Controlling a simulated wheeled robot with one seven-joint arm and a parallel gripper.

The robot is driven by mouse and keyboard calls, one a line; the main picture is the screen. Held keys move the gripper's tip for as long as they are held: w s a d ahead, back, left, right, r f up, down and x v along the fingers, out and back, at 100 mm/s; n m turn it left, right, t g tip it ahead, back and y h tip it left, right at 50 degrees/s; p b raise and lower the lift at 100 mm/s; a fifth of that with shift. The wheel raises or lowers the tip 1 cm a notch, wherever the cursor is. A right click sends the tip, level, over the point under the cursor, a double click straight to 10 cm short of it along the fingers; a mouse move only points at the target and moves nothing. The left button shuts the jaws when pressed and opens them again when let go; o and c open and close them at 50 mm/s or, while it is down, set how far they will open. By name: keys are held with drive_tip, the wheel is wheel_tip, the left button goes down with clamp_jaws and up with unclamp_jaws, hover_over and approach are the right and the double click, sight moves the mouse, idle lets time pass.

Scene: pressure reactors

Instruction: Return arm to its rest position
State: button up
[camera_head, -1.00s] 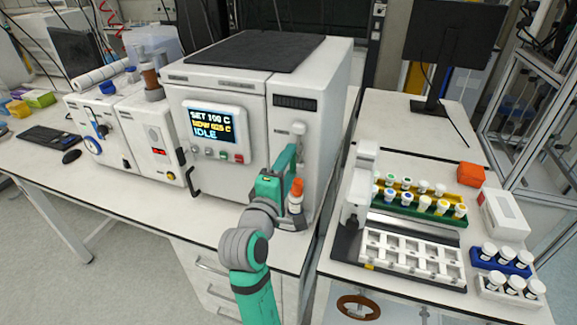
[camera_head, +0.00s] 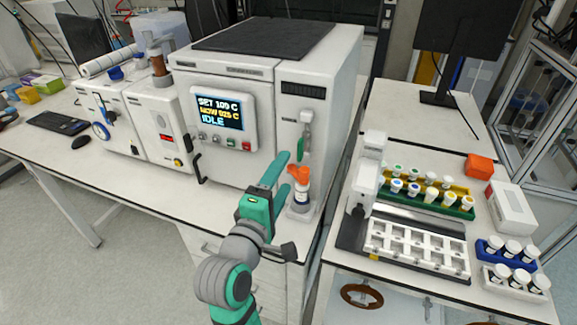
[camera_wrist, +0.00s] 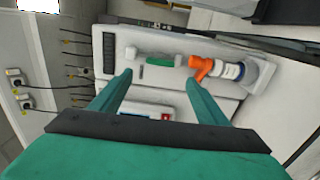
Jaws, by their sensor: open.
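My gripper (camera_head: 287,172) is open and empty in the head view, in front of the right side of the white reactor oven (camera_head: 270,100). Its two teal fingers point up toward the oven front. A green-handled lever (camera_head: 301,142) on the oven front stands just beyond the fingertips, apart from them. In the wrist view my gripper (camera_wrist: 160,78) has its fingers spread, with the green handle (camera_wrist: 165,61) beyond the gap. An orange-topped white bottle (camera_head: 301,190) stands upright close to the right finger; it also shows in the wrist view (camera_wrist: 228,70).
Left of the oven stand white instruments (camera_head: 155,120) and a keyboard (camera_head: 58,122). The right bench holds a white rack (camera_head: 415,250), a vial tray (camera_head: 428,193), an orange box (camera_head: 479,166) and capped jars (camera_head: 510,250). The aisle at front left is clear.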

drive_tip(key=shift+s+a, duration=0.2)
drive_tip(key=shift+s, duration=0.5)
drive_tip(key=s+f+m+y, duration=0.2)
drive_tip(key=s+f, duration=0.2)
drive_tip(key=f, duration=0.4)
drive_tip(key=s+f+m+g+y, duration=0.1)
drive_tip(key=s+f+y, duration=0.1)
drive_tip(key=s+f, duration=0.45)
drive_tip(key=s+f+m+y, duration=0.1)
drive_tip(key=s+f+m, duration=0.15)
drive_tip(key=f, duration=0.75)
drive_tip(key=s+d+f+m, duration=0.2)
drive_tip(key=s+m, duration=0.2)
drive_tip(key=s, duration=0.8)
drive_tip(key=s+d+f+m, duration=0.2)
drive_tip(key=s+m, duration=0.3)
drive_tip(key=s, duration=0.7)
drive_tip(key=shift+f+g+y, duration=0.3)
drive_tip(key=shift+g, duration=0.1)
